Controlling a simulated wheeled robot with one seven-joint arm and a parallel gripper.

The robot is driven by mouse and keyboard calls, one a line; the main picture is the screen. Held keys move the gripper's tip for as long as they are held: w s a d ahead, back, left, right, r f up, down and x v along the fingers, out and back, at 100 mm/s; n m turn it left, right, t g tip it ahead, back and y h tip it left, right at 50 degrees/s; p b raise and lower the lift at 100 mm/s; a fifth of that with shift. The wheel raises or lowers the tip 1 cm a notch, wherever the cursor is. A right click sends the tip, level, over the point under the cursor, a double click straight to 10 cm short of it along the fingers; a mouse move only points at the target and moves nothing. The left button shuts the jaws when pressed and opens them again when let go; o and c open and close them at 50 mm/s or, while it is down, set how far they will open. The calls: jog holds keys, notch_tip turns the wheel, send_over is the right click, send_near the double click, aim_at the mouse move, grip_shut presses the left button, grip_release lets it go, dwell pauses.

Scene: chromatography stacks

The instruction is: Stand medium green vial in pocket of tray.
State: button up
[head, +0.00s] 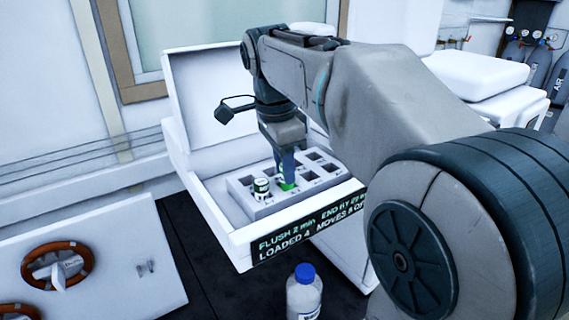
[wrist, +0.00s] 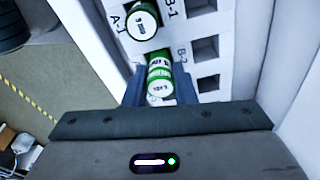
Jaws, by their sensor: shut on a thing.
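My gripper (head: 287,178) is shut on a green vial (head: 287,187) with a white label, low over the grey tray (head: 262,210). In the wrist view the held vial (wrist: 159,80) shows between the blue fingers of my gripper (wrist: 157,92). It sits in line with the A column, below the A-1 pocket and left of the B-2 mark. The fingers hide its lower end, so I cannot tell how deep it is in a pocket.
Another green and white vial (head: 261,188) stands in the tray; the wrist view shows it at A-1 (wrist: 142,20). Several other pockets look empty. The tray is inside a white open case (head: 205,200) with a raised lid. A blue-capped bottle (head: 304,294) stands in front.

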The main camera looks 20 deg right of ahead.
jog(key=shift+f, duration=0.15)
jog(key=shift+f+b, duration=0.45)
jog(key=shift+b, duration=0.05)
jog(key=o, duration=1.5)
jog(key=shift+c, duration=0.2)
jog(key=shift+r, duration=0.1)
jog(key=shift+r+p, duration=3.15)
jog(key=shift+r, duration=0.3)
